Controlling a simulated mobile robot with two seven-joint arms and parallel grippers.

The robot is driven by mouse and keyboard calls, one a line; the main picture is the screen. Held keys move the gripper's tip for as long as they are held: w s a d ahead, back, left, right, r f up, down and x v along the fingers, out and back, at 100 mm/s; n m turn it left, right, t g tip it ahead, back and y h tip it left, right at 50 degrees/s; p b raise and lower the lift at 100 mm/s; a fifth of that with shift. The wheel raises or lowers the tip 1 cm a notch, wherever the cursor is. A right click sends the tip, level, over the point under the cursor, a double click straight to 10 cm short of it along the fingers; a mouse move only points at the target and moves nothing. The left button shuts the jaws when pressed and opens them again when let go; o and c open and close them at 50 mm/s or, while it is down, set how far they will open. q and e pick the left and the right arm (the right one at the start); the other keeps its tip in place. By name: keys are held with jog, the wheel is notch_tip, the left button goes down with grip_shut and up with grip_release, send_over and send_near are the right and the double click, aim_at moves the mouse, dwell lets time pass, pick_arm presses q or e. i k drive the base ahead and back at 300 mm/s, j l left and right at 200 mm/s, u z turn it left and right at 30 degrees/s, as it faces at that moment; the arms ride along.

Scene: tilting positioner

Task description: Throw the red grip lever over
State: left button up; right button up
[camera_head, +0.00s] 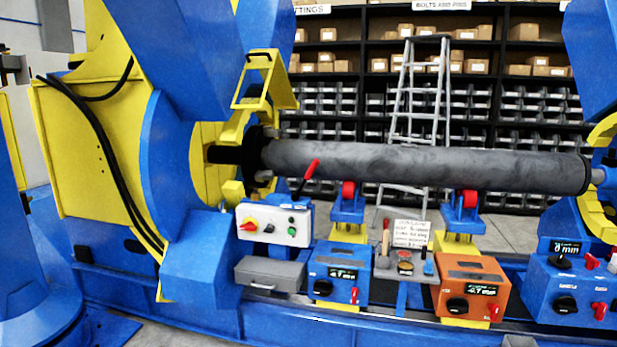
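The red grip lever (312,170) stands near the middle of the view, just in front of the grey roller's left part. Its red grip points up and to the right. Neither of my grippers can be made out in the view.
The long grey roller (420,165) lies across above two red-wheeled supports (348,200). Blue (337,278) and orange (470,288) control boxes with small red levers stand in front. A grey case (270,273) sits below the white box. A ladder (418,110) and shelves stand behind.

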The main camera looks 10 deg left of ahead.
aim_at(308, 177)
jog(key=i+l+u, duration=0.1)
jog(key=i+l, duration=0.5)
jog(key=i, duration=0.35)
jog(key=i+l, duration=0.7)
jog(key=i, duration=0.2)
jog(key=i+l+u, duration=0.15)
jog(key=i+l, duration=0.55)
jog(key=i, duration=0.2)
